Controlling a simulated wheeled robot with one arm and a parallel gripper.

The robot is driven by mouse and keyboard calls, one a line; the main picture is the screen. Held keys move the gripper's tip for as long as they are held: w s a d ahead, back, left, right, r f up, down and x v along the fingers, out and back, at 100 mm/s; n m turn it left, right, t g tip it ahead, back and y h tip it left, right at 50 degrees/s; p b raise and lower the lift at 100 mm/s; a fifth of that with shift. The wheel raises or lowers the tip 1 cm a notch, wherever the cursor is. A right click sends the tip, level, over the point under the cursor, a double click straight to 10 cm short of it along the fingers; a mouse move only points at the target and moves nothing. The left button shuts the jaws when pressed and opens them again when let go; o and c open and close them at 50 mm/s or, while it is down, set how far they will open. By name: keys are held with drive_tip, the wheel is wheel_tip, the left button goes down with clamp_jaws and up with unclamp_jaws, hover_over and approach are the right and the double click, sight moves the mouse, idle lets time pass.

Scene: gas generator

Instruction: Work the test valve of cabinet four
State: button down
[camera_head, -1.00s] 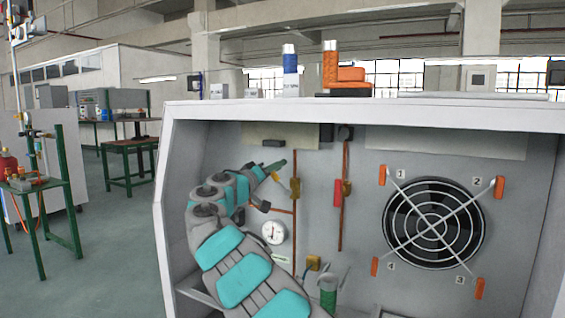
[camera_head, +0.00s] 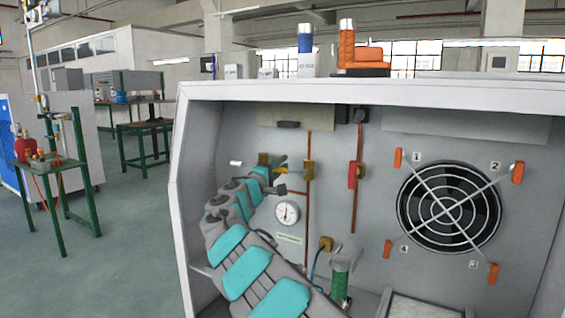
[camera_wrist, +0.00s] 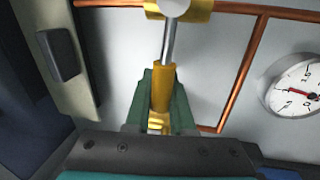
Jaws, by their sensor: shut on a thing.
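The test valve's yellow-gripped lever (camera_wrist: 163,88) has a silver stem rising to a brass valve body (camera_wrist: 190,8) on a copper pipe in the wrist view. My gripper (camera_wrist: 161,100) has its green fingers on both sides of the yellow grip, shut on it. In the head view my gripper (camera_head: 276,173) is inside the cabinet (camera_head: 192,200), near its left wall and left of a brass fitting (camera_head: 309,170). My own arm and fingers hide much of the lever there. A round gauge (camera_head: 287,212) sits below right; it also shows in the wrist view (camera_wrist: 300,86).
A caged fan (camera_head: 449,206) with orange corner handles fills the right of the back panel. A red-handled valve (camera_head: 356,174) is on a pipe in the middle. A green cylinder (camera_head: 341,282) stands low beside my arm. A dark box (camera_wrist: 58,54) is left of my gripper.

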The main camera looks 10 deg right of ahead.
drive_tip(key=shift+f+n, duration=0.25)
drive_tip(key=shift+n, duration=0.25)
drive_tip(key=c, duration=0.8)
unclamp_jaws()
drive_tip(key=shift+o, duration=0.2)
drive_tip(key=b+v, duration=0.1)
drive_tip(key=v, duration=0.7)
drive_tip(key=shift+d, duration=0.15)
